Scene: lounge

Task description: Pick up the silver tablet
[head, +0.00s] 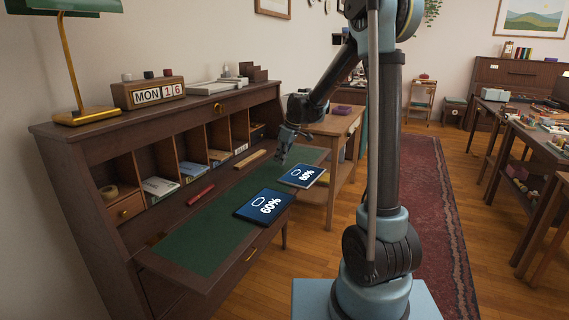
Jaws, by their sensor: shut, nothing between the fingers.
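Two tablets lie flat on the green writing surface (190,243) of the desk. Both have dark blue screens reading 60%. The farther tablet (302,175) has a pale, silver-looking edge. The nearer tablet (264,205) has a dark edge and lies closer to the desk's front edge. My gripper (281,158) points down above the writing surface, just left of and behind the silver tablet. It is shut and empty, apart from both tablets.
A red pen-like object (200,194) and a yellowish bar (250,158) lie along the back of the writing surface. Pigeonholes with papers rise behind. A lamp (87,116) and a calendar block (149,93) stand on top. A wooden side table (338,126) adjoins the desk's far end.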

